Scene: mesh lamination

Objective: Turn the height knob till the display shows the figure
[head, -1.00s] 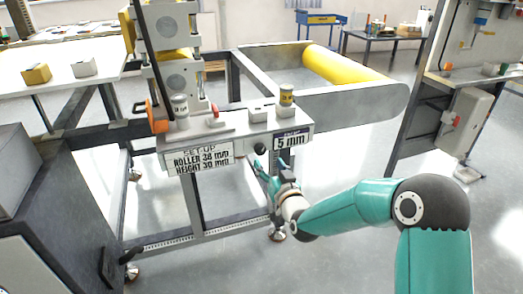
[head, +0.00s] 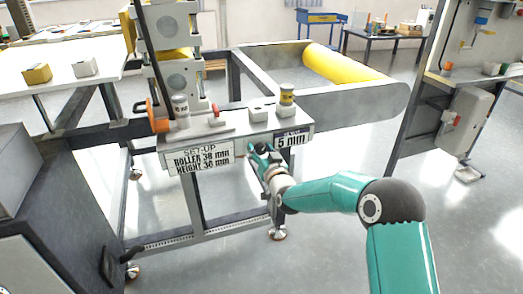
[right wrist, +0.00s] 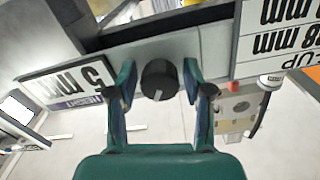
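The black height knob (right wrist: 159,80) sits on the front of the machine's grey control box (head: 215,137). The display (head: 292,140) beside it reads 5 mm; it appears upside down in the right wrist view (right wrist: 68,84). A set-up sign (head: 202,160) gives a roller figure of 38 mm and a height figure that looks like 30 or 38 mm. My right gripper (head: 257,150) is at the box front and hides the knob in the head view. In the right wrist view its open fingers (right wrist: 159,72) stand either side of the knob, with gaps on both sides. My left gripper is out of view.
A steel frame with a yellow roller (head: 345,70) is behind. The floor below right is open.

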